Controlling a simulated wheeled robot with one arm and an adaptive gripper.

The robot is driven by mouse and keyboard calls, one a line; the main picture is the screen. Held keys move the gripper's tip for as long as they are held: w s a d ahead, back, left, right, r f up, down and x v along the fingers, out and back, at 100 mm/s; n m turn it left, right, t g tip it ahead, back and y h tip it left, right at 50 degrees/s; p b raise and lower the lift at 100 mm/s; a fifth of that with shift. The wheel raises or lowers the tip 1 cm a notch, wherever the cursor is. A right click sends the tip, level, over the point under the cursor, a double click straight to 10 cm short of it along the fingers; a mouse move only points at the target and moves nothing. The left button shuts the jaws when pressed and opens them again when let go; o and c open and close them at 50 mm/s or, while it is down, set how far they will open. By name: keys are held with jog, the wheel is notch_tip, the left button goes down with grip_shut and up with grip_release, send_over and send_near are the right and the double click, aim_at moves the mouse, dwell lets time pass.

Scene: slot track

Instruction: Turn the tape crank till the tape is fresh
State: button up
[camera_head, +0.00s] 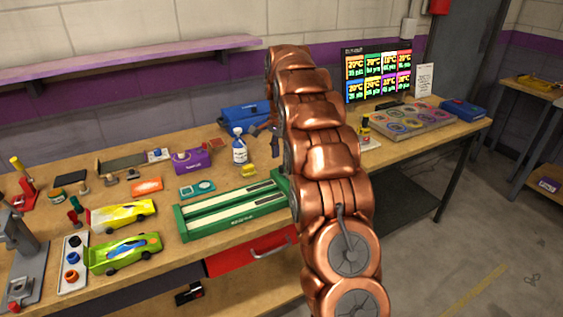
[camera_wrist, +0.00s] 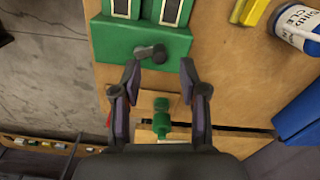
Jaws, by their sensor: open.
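The green two-lane tape unit (camera_head: 232,212) lies on the bench left of my arm in the head view. Its end face (camera_wrist: 120,35) shows at the top of the wrist view. A small grey crank (camera_wrist: 151,53) with a rounded knob sits on that end. My gripper (camera_wrist: 159,65) is open, its two dark fingers spread to either side just below the crank. The fingers hold nothing, and I cannot tell whether they touch the unit. A green knobbed piece (camera_wrist: 161,112) shows between the fingers, nearer the palm. In the head view my arm hides the crank.
A white labelled bottle (camera_head: 239,150) and a yellow block (camera_head: 249,170) stand behind the unit. Two toy cars, one yellow (camera_head: 122,214) and one green (camera_head: 124,253), lie to its left. A red drawer (camera_head: 252,252) is below the bench edge. A lit board (camera_head: 378,75) stands at the back.

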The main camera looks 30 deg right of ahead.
aim_at(281, 167)
jog(key=shift+r, duration=1.9)
jog(key=shift+s+a+r, duration=0.1)
jog(key=shift+a, duration=0.05)
jog(key=s+a+r+n+g+p, duration=0.15)
jog(key=s+a+n, duration=0.25)
jog(key=s+a, duration=0.45)
jog(key=s+a+r+n+t, duration=0.1)
jog(key=s+a+r+n, duration=0.3)
jog(key=s+a, duration=0.5)
jog(key=s+a+f+n, duration=0.2)
jog(key=s, duration=0.6)
jog(key=s+a+f+n+g+p, duration=0.1)
jog(key=s+a+f+n, duration=0.1)
jog(key=s, duration=0.6)
jog(key=s+a+f+n, duration=0.2)
jog(key=s+f+n, duration=0.2)
jog(key=s, duration=0.5)
jog(key=shift+a, duration=0.4)
